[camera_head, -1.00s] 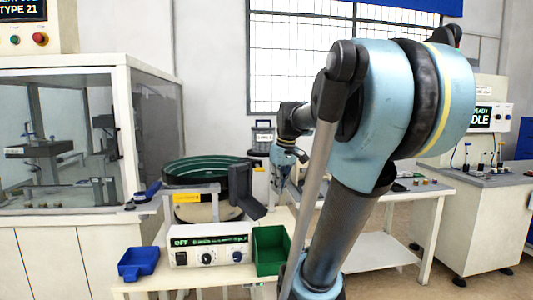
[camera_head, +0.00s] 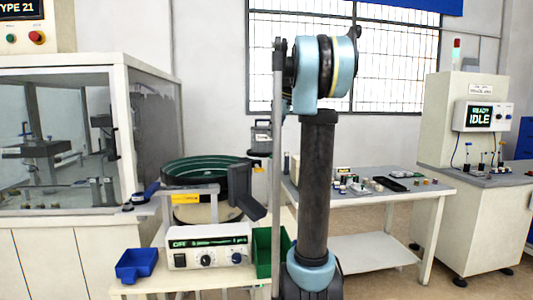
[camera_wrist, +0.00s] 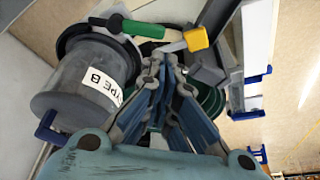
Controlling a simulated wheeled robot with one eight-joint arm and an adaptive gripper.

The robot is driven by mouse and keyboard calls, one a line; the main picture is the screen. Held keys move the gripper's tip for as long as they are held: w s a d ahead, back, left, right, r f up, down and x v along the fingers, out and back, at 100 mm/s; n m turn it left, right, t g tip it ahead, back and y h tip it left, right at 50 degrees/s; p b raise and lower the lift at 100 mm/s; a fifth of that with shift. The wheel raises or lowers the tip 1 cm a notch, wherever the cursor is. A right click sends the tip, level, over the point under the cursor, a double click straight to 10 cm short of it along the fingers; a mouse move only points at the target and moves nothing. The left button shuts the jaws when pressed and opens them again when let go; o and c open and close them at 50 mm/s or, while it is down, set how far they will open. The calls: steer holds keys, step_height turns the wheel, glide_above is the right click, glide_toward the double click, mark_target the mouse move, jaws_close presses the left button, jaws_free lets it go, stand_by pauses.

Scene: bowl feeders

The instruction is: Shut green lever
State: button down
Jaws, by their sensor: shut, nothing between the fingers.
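The green lever (camera_wrist: 142,28) shows at the top of the wrist view, beside the dark rim of a grey cylindrical container (camera_wrist: 85,82) labelled "TYPE B". A yellow handle (camera_wrist: 195,39) lies just to its right on a grey bar. My gripper (camera_wrist: 163,60) is shut and empty, its fingertips just below the lever and yellow handle in the picture; I cannot tell whether they touch anything. In the head view the gripper is hidden behind my arm, and I cannot make out the lever there.
The bowl feeder (camera_head: 205,170) stands behind a control box (camera_head: 208,247), with a blue bin (camera_head: 137,264) and a green bin (camera_head: 263,252) on either side. A grey container (camera_head: 262,134) stands behind. A table with small parts (camera_head: 425,191) is at right.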

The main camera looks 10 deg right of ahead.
mark_target(276, 155)
steer(key=shift+w+d+r+n, duration=0.15)
steer(key=shift+w+r, duration=0.1)
steer(key=shift+w, duration=0.35)
steer(key=shift+w+d+r+n, duration=0.15)
steer(key=shift+w+r, duration=0.1)
steer(key=shift+w, duration=0.35)
steer(key=shift+a, duration=0.1)
steer(key=x, duration=1)
